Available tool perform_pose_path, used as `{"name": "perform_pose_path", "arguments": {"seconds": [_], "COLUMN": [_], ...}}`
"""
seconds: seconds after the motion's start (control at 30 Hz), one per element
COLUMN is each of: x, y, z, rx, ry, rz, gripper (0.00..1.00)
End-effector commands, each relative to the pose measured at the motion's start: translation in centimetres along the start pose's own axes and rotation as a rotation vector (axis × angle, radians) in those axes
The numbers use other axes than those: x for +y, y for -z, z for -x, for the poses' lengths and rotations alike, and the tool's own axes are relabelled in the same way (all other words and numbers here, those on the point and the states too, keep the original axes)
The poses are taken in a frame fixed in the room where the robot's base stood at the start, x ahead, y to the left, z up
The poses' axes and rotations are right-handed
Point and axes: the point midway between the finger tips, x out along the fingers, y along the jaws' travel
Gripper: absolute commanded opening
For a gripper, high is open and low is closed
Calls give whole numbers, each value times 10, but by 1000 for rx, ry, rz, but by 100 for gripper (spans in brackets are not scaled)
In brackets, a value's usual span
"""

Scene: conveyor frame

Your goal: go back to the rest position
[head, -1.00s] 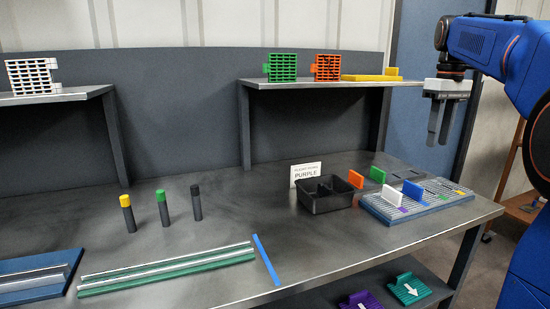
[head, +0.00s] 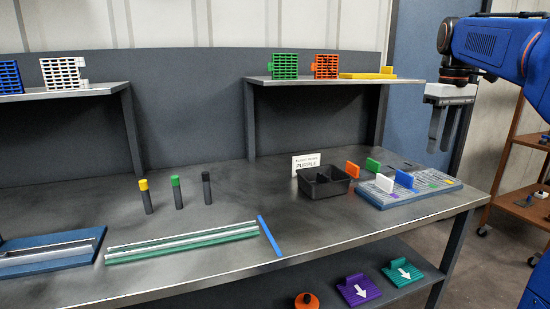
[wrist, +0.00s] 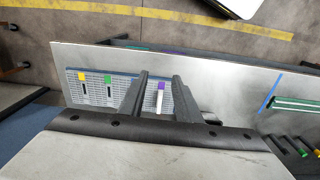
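My gripper (head: 439,145) hangs from my blue arm at the right of the head view, fingers pointing down, above and beyond the right end of the workbench. It is empty. In the wrist view its two dark fingers (wrist: 160,80) stand apart with a gap between them. A white and purple piece (wrist: 159,98) shows through that gap, on the bench below and not held.
The metal workbench (head: 225,208) carries a slotted board (head: 400,200), a black bin (head: 316,190), several capped posts (head: 177,193) and rails (head: 185,242). Shelves (head: 330,82) hold coloured racks. A lower shelf (head: 335,265) holds arrow-marked pieces. A brown cart (head: 520,200) stands at right.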

Motion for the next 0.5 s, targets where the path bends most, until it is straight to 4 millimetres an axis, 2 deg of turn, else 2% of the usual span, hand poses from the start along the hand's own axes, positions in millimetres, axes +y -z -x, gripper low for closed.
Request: {"name": "perform_pose_path", "arguments": {"seconds": [0.27,0.5], "x": [-35,-86], "y": [-24,-64], "z": [-17,-53], "rx": [40,106], "ry": [-22,-49], "rz": [-35,-92], "gripper": [30,30]}}
